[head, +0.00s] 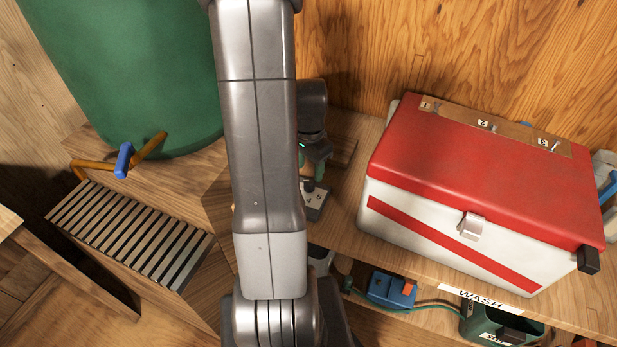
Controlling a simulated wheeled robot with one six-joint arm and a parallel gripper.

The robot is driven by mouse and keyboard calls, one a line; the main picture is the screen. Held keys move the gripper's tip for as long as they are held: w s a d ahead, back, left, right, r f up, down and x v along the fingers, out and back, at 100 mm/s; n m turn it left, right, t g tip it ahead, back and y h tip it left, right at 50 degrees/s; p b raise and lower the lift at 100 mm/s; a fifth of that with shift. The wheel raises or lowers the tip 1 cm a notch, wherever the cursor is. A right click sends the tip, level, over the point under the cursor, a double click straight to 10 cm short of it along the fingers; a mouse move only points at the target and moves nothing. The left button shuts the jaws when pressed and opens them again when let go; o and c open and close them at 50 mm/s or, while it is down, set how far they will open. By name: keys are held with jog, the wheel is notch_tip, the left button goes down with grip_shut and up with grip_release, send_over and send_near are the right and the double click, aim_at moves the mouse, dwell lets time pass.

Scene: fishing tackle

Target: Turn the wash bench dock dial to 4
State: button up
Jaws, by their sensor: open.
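The dock dial (316,187) is a small dark knob on a grey plate (318,208) marked with numbers; 4 and 5 show at its front edge. My arm covers the left part of the plate, so the dial's setting cannot be read. My gripper (314,170) points down just above the dial, its jaws open and partly hidden behind my arm. I cannot tell whether the fingers touch the knob. The bench front carries a WASH label (480,298).
A red and white tackle box (470,180) stands close on the right. A green barrel (130,60) with a blue-handled tap (123,160) and a slatted grate (130,235) are on the left. Below the bench edge are a blue box (388,289) and a green bin (500,325).

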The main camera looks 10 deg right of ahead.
aim_at(309, 180)
jog(key=shift+f, duration=2.35)
jog(key=c, duration=1)
